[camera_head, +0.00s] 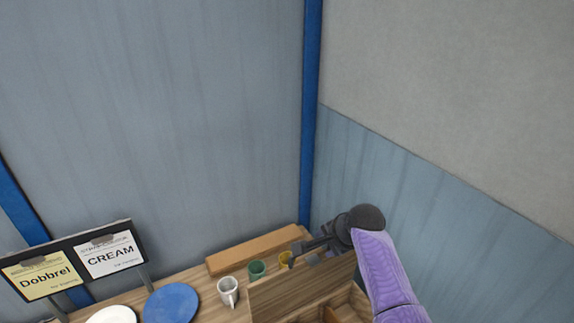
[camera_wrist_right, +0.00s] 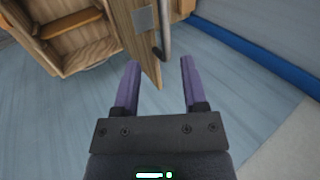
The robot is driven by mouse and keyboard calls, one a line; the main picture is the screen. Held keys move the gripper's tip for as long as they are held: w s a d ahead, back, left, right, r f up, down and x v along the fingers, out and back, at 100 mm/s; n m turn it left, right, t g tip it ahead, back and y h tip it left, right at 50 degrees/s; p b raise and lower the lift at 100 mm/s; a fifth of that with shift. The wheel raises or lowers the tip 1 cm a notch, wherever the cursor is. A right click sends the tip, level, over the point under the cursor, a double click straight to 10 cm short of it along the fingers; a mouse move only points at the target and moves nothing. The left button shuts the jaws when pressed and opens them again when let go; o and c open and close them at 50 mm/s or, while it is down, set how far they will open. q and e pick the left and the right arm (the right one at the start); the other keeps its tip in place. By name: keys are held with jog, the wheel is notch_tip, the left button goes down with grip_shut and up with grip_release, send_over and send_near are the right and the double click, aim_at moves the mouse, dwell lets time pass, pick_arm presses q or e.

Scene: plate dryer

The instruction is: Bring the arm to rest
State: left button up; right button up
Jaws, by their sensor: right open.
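My right arm (camera_head: 380,265) comes in from the lower right of the head view, with a purple link and a dark wrist. My right gripper (camera_head: 300,256) reaches left over the far right part of the wooden furniture. In the right wrist view the gripper (camera_wrist_right: 158,80) has its two purple fingers spread wide. The edge of a wooden door (camera_wrist_right: 140,35) with a metal handle (camera_wrist_right: 163,30) shows just beyond and partly between the fingertips. I cannot tell whether they touch. My left gripper is not in view.
A wooden counter (camera_head: 202,285) holds a white plate (camera_head: 112,315), a blue plate (camera_head: 171,303), a white mug (camera_head: 228,291), a green cup (camera_head: 257,270) and a yellow cup (camera_head: 285,258). A sign board (camera_head: 72,264) stands left. An open wooden cabinet (camera_wrist_right: 75,60) shows in the wrist view. Walls enclose the corner.

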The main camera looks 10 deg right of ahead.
jog(key=s+f+n+g+h, duration=0.1)
jog(key=s+f+n, duration=0.2)
jog(key=s, duration=0.3)
jog(key=s+f+n, duration=0.3)
jog(key=s+n, duration=0.1)
jog(key=s, duration=0.3)
jog(key=s+a+r+n+g+h+b, duration=0.15)
jog(key=s+n, duration=0.75)
jog(key=s, duration=1)
notch_tip(320, 180, down, 40)
jog(key=s+g+b, duration=0.2)
jog(key=b, duration=1.9)
jog(key=s+d+f+b, duration=0.1)
jog(key=s+f+b, duration=0.3)
jog(key=f, duration=0.4)
jog(key=s+d+f+b, duration=0.1)
jog(key=s+f+b, duration=0.4)
jog(key=f, duration=0.3)
jog(key=s+d+f+g+b, duration=0.1)
jog(key=s+f+b, duration=0.3)
jog(key=f, duration=0.5)
jog(key=shift+s+b, duration=0.35)
jog(key=shift+b, duration=0.85)
jog(key=shift+f, duration=0.15)
